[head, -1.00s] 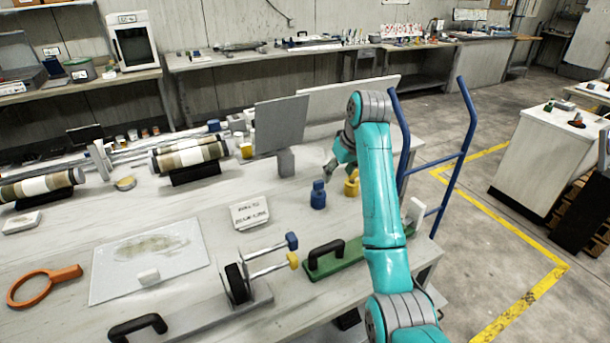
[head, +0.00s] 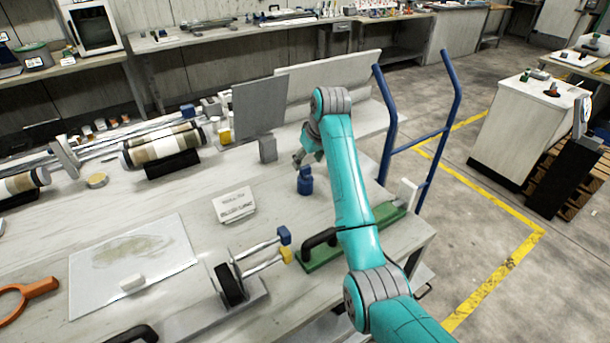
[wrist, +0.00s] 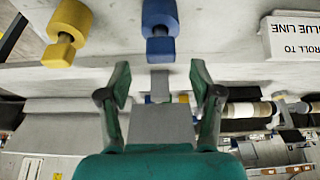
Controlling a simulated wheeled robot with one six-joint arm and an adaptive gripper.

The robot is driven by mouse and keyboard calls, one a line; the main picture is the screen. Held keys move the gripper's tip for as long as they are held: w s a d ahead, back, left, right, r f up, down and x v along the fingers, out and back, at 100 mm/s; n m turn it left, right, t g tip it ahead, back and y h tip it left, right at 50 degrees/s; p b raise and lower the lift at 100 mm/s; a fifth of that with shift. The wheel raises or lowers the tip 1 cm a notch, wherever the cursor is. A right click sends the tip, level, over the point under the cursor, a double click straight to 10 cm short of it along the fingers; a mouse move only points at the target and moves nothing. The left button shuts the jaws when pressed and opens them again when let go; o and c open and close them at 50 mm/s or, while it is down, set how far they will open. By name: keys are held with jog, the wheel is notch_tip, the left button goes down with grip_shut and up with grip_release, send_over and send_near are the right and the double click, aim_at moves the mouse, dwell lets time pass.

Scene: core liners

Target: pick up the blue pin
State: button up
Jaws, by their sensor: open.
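The blue pin (head: 305,182) stands upright on the workbench in the head view, with a wide base and a narrower knob. It also shows at the top middle of the wrist view (wrist: 160,18), where the bench appears upside down. My gripper (head: 300,158) is just above and behind the blue pin in the head view. In the wrist view my gripper (wrist: 159,82) is open and empty. The blue pin is beyond the fingertips, lined up with the gap between them, and not between them. A yellow pin (wrist: 66,35) stands beside it.
A sign card (head: 234,205) stands left of the blue pin, and a grey upright panel (head: 259,108) is behind it. A green base with a black handle (head: 320,238) lies in front, partly behind my arm. A blue tubular rail (head: 425,140) rises at the right.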

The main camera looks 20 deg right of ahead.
aim_at(305, 167)
jog(key=x, duration=0.4)
jog(key=shift+s+f, duration=0.1)
jog(key=shift+c, duration=0.2)
grip_shut()
